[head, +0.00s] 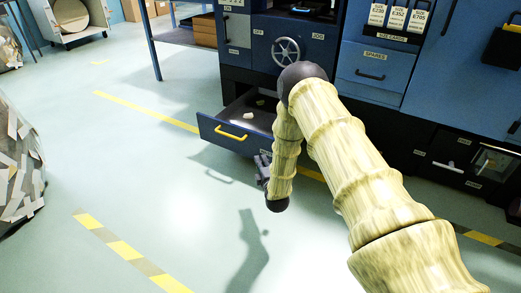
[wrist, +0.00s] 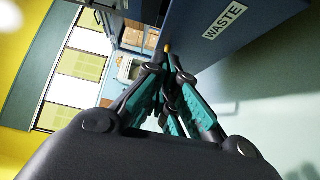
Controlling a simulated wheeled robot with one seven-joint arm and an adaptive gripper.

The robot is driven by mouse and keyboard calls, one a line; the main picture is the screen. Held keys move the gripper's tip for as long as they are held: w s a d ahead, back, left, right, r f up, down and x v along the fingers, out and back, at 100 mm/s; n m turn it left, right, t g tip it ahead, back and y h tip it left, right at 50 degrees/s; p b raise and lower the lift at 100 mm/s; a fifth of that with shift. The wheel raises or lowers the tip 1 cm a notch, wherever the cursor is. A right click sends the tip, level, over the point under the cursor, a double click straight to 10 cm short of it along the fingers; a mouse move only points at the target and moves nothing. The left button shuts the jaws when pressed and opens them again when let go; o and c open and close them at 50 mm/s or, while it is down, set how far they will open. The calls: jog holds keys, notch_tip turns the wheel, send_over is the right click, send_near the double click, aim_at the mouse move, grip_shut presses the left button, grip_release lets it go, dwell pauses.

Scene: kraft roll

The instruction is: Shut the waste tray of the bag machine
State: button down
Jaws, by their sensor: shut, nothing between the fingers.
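The waste tray (head: 222,130) is a dark blue drawer low on the bag machine (head: 262,60), pulled out, with a yellow handle (head: 231,134) and pale scraps inside. Its front, labelled WASTE, fills the upper right of the wrist view (wrist: 262,28). My gripper (head: 262,167) is just in front of the right end of the tray front, partly hidden by my arm. In the wrist view its teal-padded fingers (wrist: 168,62) are closed together and empty, beside the tray front. I cannot tell whether they touch it. A small yellow bit shows by the fingertips.
A handwheel (head: 286,51) sits on the machine above the tray. A spares drawer (head: 370,72) and a lower unit with handles (head: 447,166) are at right. A bale of paper scraps (head: 15,165) stands at left. The floor with yellow lines (head: 145,110) is clear before the tray.

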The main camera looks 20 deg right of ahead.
jog(key=b, duration=0.5)
send_near(257, 135)
jog(key=w+a, duration=0.2)
jog(key=shift+w+d+b, duration=1.15)
jog(key=shift+w+d, duration=0.1)
